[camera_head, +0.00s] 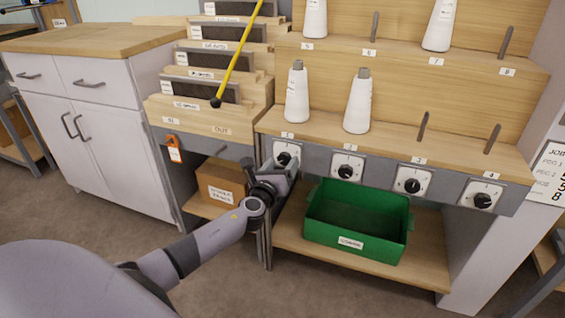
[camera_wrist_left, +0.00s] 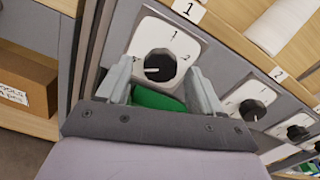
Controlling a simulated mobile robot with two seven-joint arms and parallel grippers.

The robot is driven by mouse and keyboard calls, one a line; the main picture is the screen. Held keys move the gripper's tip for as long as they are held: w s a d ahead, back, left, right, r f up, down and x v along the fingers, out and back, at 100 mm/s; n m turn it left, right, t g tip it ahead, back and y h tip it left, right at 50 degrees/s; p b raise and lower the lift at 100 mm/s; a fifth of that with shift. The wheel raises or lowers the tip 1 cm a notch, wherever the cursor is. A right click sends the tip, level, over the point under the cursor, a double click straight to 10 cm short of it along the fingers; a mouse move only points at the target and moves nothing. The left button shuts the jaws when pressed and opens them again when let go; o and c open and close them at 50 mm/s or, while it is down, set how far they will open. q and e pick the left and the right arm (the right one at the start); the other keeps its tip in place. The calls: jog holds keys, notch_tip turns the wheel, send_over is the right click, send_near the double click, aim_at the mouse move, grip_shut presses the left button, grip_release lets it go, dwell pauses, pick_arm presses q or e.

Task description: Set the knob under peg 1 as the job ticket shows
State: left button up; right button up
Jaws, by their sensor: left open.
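The knob under peg 1 (camera_head: 283,159) is black on a white dial plate, partly hidden by my left gripper in the head view. In the left wrist view this knob (camera_wrist_left: 159,65) shows a white pointer line toward the left; a 1 stands above it and a 2 at upper right. My left gripper (camera_head: 277,172) is open, its fingers on either side of the knob's lower part in the wrist view. I cannot tell whether they touch it. The job ticket (camera_head: 549,178) is at the right edge, cut off, with PEG 1 and PEG 2 lines partly readable. My right gripper is not in view.
Other knobs sit under peg 2 (camera_head: 347,171), peg 3 (camera_head: 413,185) and peg 4 (camera_head: 482,200). White cones (camera_head: 297,95) stand on pegs 1 and 2; pegs 3 and 4 are bare. A green bin (camera_head: 325,228) and cardboard box (camera_head: 213,190) are below.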

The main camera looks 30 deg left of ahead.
pick_arm(q)
jog(key=p+v, duration=0.1)
jog(key=v, duration=0.5)
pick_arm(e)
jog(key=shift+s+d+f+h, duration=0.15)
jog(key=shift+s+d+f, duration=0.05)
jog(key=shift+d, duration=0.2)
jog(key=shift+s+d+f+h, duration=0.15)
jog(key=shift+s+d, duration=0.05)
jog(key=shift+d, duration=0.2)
